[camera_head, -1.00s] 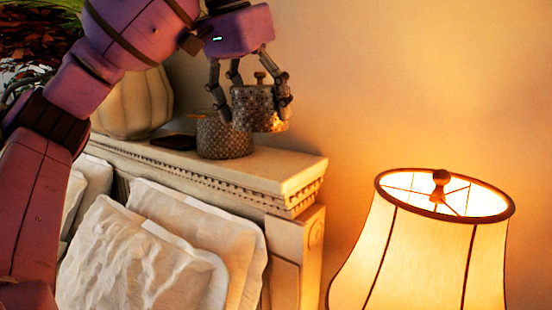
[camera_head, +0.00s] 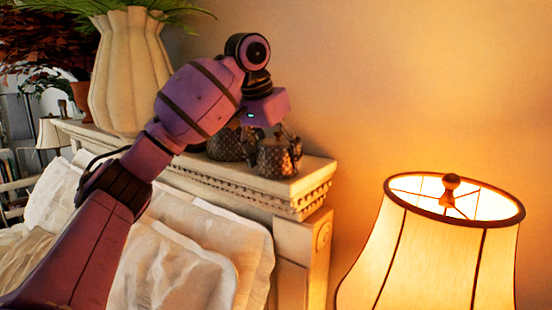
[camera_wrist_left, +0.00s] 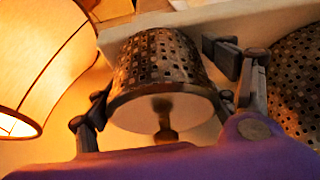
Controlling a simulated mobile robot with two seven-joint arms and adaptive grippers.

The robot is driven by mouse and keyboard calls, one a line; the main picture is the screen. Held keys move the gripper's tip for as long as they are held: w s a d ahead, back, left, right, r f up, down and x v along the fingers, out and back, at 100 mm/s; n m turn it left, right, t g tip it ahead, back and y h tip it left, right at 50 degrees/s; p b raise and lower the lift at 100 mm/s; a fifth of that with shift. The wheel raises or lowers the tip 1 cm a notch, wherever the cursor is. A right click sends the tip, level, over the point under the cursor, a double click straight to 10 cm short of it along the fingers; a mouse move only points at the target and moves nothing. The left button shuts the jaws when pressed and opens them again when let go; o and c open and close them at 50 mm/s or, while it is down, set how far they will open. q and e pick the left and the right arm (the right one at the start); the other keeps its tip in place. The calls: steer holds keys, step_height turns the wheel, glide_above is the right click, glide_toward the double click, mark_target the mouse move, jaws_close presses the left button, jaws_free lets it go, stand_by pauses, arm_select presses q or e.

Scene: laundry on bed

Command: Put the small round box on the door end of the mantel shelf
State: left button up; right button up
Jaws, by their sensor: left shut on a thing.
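The small round box (camera_head: 274,161) is dark with a light dotted pattern. It is upright at the right end of the pale mantel shelf (camera_head: 306,178), its base at or just above the top; I cannot tell if it touches. My left gripper (camera_head: 280,146) is around it from above, its fingers closed on the sides. In the left wrist view the box (camera_wrist_left: 158,62) shows between the fingers (camera_wrist_left: 165,100), its knobbed lid toward the camera. My right gripper is not in view.
A second, similar patterned round box (camera_head: 226,146) stands close left of the held one, partly hidden by my arm. A large cream vase (camera_head: 130,75) with a plant stands farther left. A lit lamp (camera_head: 430,245) is at the right. White pillows (camera_head: 185,260) lie below the shelf.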

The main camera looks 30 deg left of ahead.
arm_select(q)
steer(key=shift+a+f, duration=0.1)
steer(key=shift+s, duration=0.15)
steer(key=shift+f, duration=0.15)
steer(key=o, duration=1.2)
steer(key=shift+c, duration=0.2)
steer(key=shift+r, duration=0.4)
steer(key=v, duration=1.1)
steer(key=shift+s+r, duration=0.2)
